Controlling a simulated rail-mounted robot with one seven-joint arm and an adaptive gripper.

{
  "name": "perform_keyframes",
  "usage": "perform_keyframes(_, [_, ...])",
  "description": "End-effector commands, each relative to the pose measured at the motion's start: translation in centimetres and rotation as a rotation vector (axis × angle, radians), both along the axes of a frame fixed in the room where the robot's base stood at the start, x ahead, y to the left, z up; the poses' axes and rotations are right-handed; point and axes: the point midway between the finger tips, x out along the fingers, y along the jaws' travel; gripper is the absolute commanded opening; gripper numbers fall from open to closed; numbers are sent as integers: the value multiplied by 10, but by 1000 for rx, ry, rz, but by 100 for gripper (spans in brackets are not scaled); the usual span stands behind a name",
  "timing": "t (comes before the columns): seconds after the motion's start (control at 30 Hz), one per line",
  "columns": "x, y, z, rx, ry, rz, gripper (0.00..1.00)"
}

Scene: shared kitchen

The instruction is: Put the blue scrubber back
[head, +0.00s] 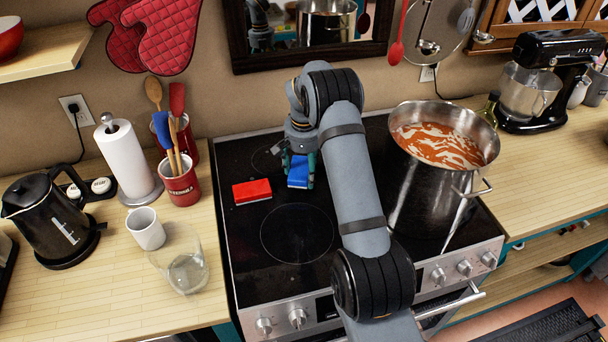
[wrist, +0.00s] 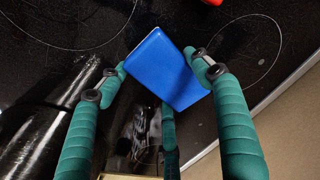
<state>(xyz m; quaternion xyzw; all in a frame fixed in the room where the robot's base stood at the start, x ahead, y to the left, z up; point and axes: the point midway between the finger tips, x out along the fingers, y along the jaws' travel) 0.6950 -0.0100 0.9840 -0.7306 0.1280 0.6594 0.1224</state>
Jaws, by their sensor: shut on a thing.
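The blue scrubber (head: 298,172) is over the black stovetop, in the jaws of my gripper (head: 300,168). In the wrist view the blue scrubber (wrist: 170,68) is tilted, with green fingers on both sides of it, and my gripper (wrist: 165,75) is shut on it. Whether the scrubber touches the stove surface cannot be told. A red scrubber (head: 252,191) lies on the stovetop to the left of the blue one. A small red corner of it shows at the top of the wrist view (wrist: 214,2).
A large steel pot of red soup (head: 408,190) stands on the right of the stove. A white mug (head: 146,228), a glass (head: 184,262), a paper towel roll (head: 125,160) and a red utensil crock (head: 180,182) stand on the left counter. The front left stovetop (head: 262,270) is clear.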

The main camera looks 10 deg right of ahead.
Motion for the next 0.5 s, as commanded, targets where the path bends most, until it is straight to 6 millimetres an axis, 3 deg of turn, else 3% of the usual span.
perform_keyframes(0.2, [-1, 0, -27, 0, 3, 0, 10])
perform_keyframes(0.5, [0, 0, -32, 0, 1, 0, 10])
